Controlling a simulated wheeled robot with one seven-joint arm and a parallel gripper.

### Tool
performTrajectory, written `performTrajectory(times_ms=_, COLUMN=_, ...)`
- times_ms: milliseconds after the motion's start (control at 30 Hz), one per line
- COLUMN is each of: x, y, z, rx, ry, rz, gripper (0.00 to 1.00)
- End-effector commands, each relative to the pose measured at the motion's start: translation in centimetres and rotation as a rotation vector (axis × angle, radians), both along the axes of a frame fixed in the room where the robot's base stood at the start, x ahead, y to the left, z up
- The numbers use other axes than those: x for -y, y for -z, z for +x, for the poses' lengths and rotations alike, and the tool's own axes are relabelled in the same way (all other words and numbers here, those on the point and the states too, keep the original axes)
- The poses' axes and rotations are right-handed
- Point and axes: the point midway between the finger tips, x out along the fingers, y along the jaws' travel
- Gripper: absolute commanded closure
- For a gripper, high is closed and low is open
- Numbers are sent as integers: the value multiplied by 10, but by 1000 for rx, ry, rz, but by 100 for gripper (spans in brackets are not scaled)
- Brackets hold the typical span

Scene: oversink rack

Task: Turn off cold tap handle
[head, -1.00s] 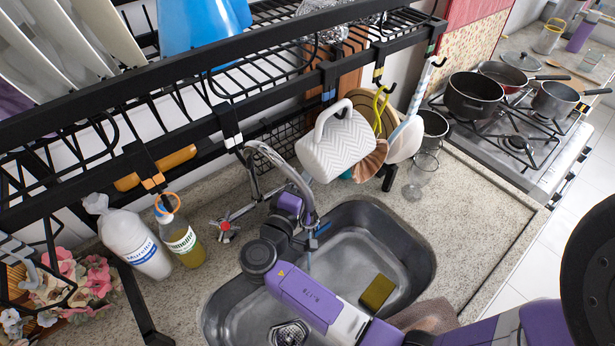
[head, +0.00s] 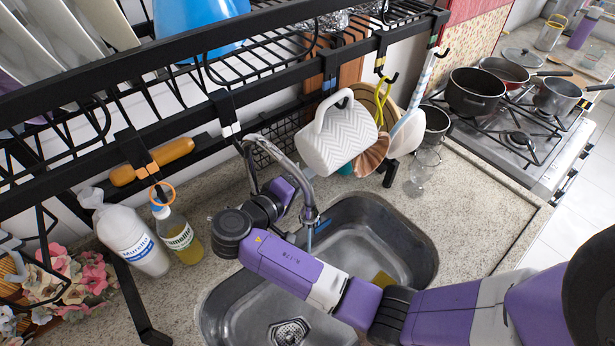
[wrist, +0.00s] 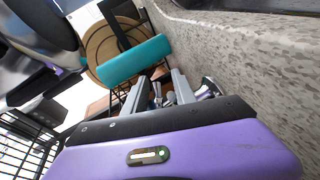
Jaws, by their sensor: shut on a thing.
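The curved metal spout (head: 288,152) stands behind the sink, with a thin bluish water stream (head: 309,240) below its tip.
The sink (head: 425,262) lies under my arm, with a sponge (head: 383,279) partly covered. A white mug (head: 340,142) hangs close right of the spout. Bottles (head: 180,238) stand left, and the black rack (head: 230,100) crosses above.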

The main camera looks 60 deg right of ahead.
Motion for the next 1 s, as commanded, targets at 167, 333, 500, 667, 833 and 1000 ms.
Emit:
performTrajectory(times_ms=167, x=3, y=-7, z=0, rx=8, ry=6, rz=-11, gripper=100)
performTrajectory(times_ms=333, x=2, y=-6, z=0, rx=8, ry=4, rz=-8, gripper=52)
performTrajectory(times_ms=500, x=1, y=-4, z=0, rx=5, ry=2, rz=-6, gripper=52)
performTrajectory(times_ms=667, x=-2, y=-3, z=1, rx=6, ry=0, rz=-6, gripper=52)
performTrajectory(times_ms=833, x=-22, y=-6, z=3, rx=7, ry=-2, rz=-9, gripper=52)
performTrajectory(times_ms=1000, x=-59, y=-5, z=5, rx=8, ry=-4, rz=-9, gripper=52)
